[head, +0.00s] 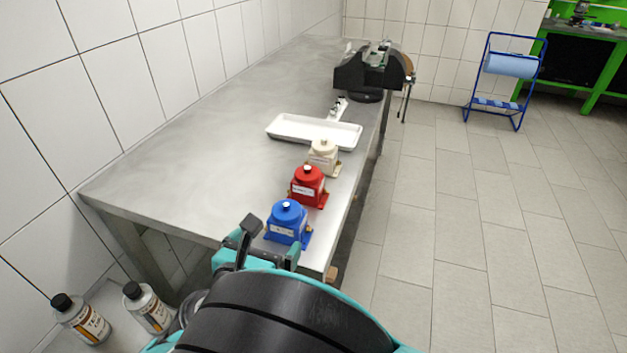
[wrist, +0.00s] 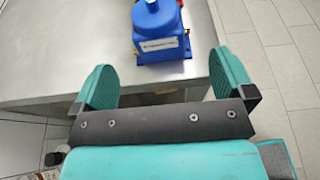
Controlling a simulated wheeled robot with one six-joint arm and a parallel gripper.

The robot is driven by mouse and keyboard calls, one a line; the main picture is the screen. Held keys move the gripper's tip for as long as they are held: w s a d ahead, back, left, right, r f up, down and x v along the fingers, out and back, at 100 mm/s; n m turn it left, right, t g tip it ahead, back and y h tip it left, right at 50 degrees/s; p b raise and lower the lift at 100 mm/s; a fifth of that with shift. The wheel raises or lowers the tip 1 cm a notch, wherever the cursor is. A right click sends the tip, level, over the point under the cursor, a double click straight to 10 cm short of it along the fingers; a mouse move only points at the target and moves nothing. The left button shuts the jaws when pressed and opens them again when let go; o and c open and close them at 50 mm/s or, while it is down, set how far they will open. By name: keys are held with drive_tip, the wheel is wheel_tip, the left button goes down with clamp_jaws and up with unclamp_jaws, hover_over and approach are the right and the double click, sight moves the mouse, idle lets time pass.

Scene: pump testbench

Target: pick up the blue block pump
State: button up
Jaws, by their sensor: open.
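The blue block pump (head: 287,220) stands upright on the near end of the metal table, with a white label and a knob on top. It also shows at the top of the wrist view (wrist: 160,32), its top cut off by the frame edge. My gripper (wrist: 166,78) is open, its two teal fingers spread wide. The pump lies just beyond and roughly between the fingertips, not gripped. In the head view my gripper (head: 268,248) is at the table's near edge, partly hidden by my arm.
A red pump (head: 307,186) and a cream pump (head: 323,157) stand behind the blue one in a row. A white tray (head: 290,131) and a black vise (head: 365,75) are farther back. The left of the metal table (head: 200,160) is clear. Two bottles (head: 148,307) stand lower left.

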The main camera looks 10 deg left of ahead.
sight(282, 220)
drive_tip(key=b+x, duration=0.2)
drive_tip(key=x, duration=0.3)
drive_tip(key=b+x, duration=0.2)
drive_tip(key=x, duration=0.3)
drive_tip(key=shift+w+a, duration=0.2)
drive_tip(key=shift+w, duration=0.2)
drive_tip(key=c, duration=1.3)
drive_tip(key=shift+r, duration=0.15)
drive_tip(key=shift+c, duration=0.3)
drive_tip(key=shift+r, duration=0.1)
